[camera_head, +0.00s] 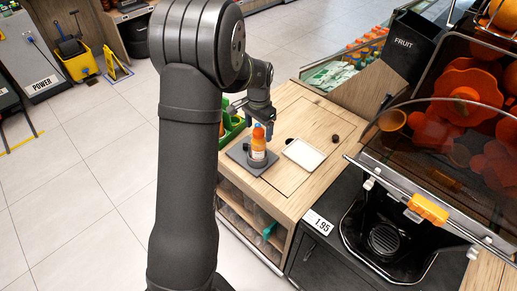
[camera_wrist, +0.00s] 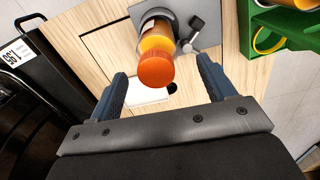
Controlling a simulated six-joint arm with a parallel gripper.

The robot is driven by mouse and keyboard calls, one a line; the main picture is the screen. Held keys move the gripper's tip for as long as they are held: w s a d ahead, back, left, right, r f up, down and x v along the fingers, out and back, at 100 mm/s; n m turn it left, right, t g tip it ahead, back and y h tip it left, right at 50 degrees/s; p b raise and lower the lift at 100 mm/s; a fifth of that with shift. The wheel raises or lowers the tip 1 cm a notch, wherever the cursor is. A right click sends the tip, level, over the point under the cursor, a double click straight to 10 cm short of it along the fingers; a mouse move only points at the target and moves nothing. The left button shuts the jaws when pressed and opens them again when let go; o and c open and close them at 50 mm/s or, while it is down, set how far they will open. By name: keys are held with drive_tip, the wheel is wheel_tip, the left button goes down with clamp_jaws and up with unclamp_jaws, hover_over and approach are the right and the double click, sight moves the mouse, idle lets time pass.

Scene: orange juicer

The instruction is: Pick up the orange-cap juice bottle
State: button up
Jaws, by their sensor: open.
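The juice bottle (camera_head: 258,145) has an orange cap and a pale label. It stands upright on a dark grey plate (camera_head: 238,155) on the wooden counter. In the wrist view its orange cap (camera_wrist: 155,71) faces the camera, with the bottle body (camera_wrist: 157,36) beyond it. My gripper (camera_head: 262,122) is above and behind the bottle in the head view. In the wrist view my gripper (camera_wrist: 163,77) has its two blue fingers spread wide, with the cap in the gap between them and clear space on both sides. Nothing is held.
A white tray (camera_head: 304,154) lies right of the bottle on the counter (camera_head: 283,193). A green crate (camera_head: 231,135) is at the counter's left edge. The juicer (camera_head: 450,125) stands at the right. A lever-like grey part (camera_wrist: 193,36) sits beside the bottle on the plate.

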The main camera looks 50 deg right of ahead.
sight(259, 138)
drive_tip(key=f, duration=0.4)
drive_tip(key=shift+s+a+f, duration=0.15)
drive_tip(key=shift+a+f, duration=0.05)
drive_tip(key=shift+f, duration=0.2)
